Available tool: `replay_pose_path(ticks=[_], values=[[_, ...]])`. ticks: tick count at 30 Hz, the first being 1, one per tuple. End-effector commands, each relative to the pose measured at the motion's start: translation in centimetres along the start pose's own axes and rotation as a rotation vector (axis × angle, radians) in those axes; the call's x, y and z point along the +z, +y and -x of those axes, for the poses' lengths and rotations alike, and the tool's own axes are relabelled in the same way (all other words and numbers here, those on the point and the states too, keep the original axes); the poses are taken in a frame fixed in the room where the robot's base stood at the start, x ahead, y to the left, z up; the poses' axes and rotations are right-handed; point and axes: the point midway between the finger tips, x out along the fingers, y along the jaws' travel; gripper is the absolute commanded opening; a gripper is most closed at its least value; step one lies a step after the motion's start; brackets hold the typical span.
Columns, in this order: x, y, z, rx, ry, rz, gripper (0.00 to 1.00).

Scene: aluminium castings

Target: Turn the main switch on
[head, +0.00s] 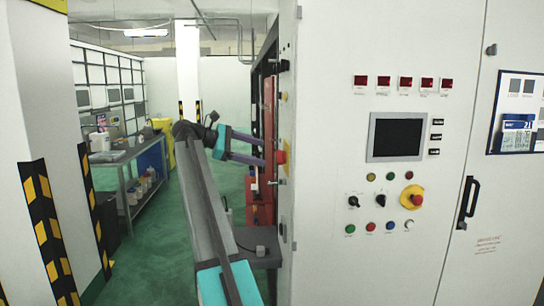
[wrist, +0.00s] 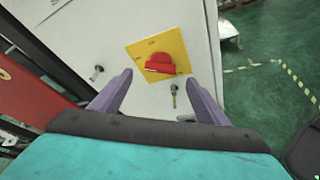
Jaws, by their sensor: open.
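The main switch (wrist: 160,64) is a red rotary handle on a yellow square plate (wrist: 175,46). The plate is on the narrow side wall of the white cabinet. In the wrist view the handle's bar lies roughly level, and the small markings on the plate are too small to read. The switch shows edge-on in the head view as a red knob (head: 281,157). My gripper (head: 265,151) is open and empty. Its purple fingers point at the switch, one towards each side of it, and appear short of the handle. No contact shows.
A key-like fitting (wrist: 174,92) and a small latch (wrist: 97,73) are on the same wall. The cabinet front (head: 330,200) carries a screen (head: 397,137), buttons and a red emergency stop (head: 412,197). A workbench (head: 120,155) stands at left. Green floor (head: 150,260) is open between.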

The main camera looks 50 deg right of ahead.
Motion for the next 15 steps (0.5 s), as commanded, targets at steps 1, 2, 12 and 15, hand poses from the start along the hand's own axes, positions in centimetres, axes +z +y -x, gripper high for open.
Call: replay_pose_path(ticks=[1,2,12,15], values=[[0.1,-0.1,-0.8,-0.002,-0.001,0.0,0.69],[0.1,-0.1,-1.2,-0.002,-0.001,0.0,0.69],[0.1,0.0,-5.6,-0.001,-0.001,-0.001,0.69],[0.0,-0.1,-6.3,-0.001,0.0,0.0,0.69]])
